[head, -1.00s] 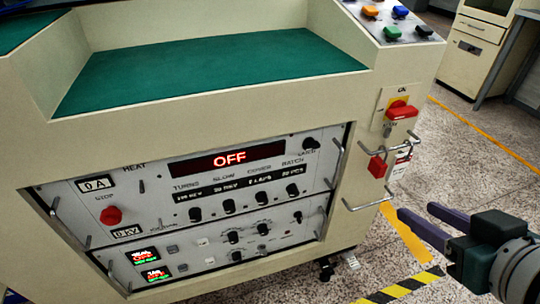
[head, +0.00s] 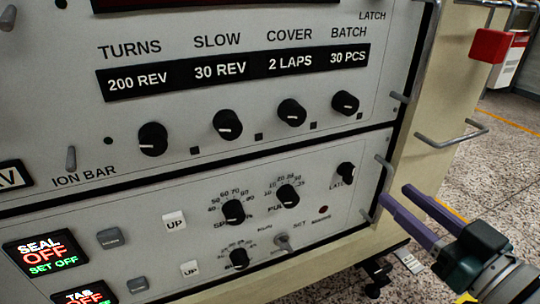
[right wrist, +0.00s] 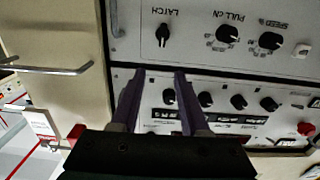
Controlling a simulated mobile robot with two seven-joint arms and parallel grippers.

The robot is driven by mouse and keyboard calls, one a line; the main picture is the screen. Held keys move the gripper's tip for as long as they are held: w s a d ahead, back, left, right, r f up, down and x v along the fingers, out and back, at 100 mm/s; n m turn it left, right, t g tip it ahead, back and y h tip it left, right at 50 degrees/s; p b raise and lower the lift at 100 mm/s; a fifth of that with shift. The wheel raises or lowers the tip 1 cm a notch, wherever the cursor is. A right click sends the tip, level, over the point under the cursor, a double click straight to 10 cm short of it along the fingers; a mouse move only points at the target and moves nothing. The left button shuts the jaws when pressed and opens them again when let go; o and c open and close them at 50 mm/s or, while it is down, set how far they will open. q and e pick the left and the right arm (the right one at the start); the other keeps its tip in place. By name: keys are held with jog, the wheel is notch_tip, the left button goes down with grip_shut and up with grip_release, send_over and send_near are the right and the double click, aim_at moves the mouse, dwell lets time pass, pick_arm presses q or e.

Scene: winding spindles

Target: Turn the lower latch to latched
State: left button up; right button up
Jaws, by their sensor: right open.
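The lower latch (head: 346,172) is a small black knob at the right end of the lower panel, with its label partly readable below it. In the right wrist view the latch (right wrist: 163,35) appears upside down beside the word LATCH; I cannot tell its setting. My right gripper (head: 397,196) is open and empty, to the right of the latch and slightly lower in the head view, apart from it. In the right wrist view my gripper's fingers (right wrist: 159,75) point toward the panel, with the latch beyond their tips. My left gripper is not in view.
A metal handle (head: 383,187) stands out at the lower panel's right edge, close to my right fingertips. Another handle (head: 452,135) and a red block (head: 489,45) project from the cabinet side. Several black knobs, such as the batch knob (head: 345,103), sit nearby.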

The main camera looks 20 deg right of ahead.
aim_at(354, 169)
jog(key=w+b, duration=0.1)
jog(key=w, duration=0.2)
jog(key=w+f+b, duration=0.1)
jog(key=w+b, duration=0.1)
jog(key=w, duration=0.1)
jog(key=w+f+b, duration=0.1)
jog(key=w+b, duration=0.1)
jog(key=w, duration=0.1)
jog(key=shift+w+a, duration=0.25)
jog(key=shift+a, duration=0.15)
jog(key=shift+w+r, duration=0.15)
jog(key=shift+w, duration=0.2)
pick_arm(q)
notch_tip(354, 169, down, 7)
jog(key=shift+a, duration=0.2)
pick_arm(e)
jog(key=shift+c, duration=0.2)
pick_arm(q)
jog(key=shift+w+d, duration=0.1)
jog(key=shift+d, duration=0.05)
pick_arm(e)
grip_shut()
